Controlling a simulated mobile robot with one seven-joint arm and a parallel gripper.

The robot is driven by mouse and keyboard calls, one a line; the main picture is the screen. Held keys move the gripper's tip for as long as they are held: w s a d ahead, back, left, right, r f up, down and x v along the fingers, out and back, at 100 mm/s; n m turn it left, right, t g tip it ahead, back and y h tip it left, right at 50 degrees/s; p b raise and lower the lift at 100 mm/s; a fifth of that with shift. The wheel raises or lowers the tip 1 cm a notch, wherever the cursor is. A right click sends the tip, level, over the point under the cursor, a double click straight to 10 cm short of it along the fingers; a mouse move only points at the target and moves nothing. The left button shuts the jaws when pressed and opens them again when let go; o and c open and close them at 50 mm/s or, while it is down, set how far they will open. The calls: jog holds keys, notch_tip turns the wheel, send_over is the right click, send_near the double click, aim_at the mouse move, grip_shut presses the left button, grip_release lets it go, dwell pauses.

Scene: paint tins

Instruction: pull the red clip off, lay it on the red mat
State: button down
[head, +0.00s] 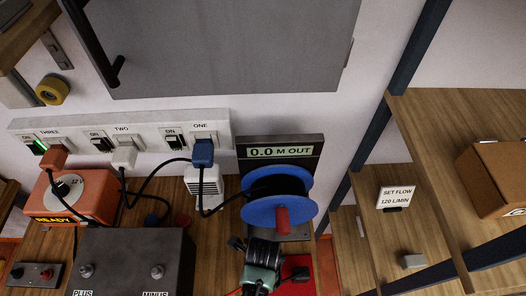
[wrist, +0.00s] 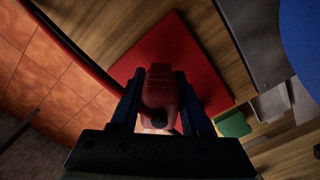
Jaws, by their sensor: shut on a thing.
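A red clip (wrist: 161,92) with a dark end sits between the two blue fingers of my gripper (wrist: 158,76) in the wrist view. The gripper is shut on it. The red mat (wrist: 188,50) lies on the wooden bench beyond the fingers, and the clip overlaps it in this view. How far the clip is above the mat cannot be told. In the head view, part of the red mat (head: 292,287) shows at the bottom edge beside my arm. The clip cannot be made out there.
A grey battery (head: 135,255) marked PLUS and MINUS stands left of my arm, with bare metal posts. A blue reel (head: 262,212) with a red handle stands just behind my arm. An orange charger (head: 80,205) reads READY. Shelves (head: 355,230) stand at the right.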

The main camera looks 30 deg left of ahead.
jog(key=shift+f+b, duration=0.4)
jog(key=shift+f, duration=0.25)
jog(key=shift+c, duration=1.5)
grip_release()
notch_tip(320, 180, up, 12)
jog(key=shift+r, duration=0.5)
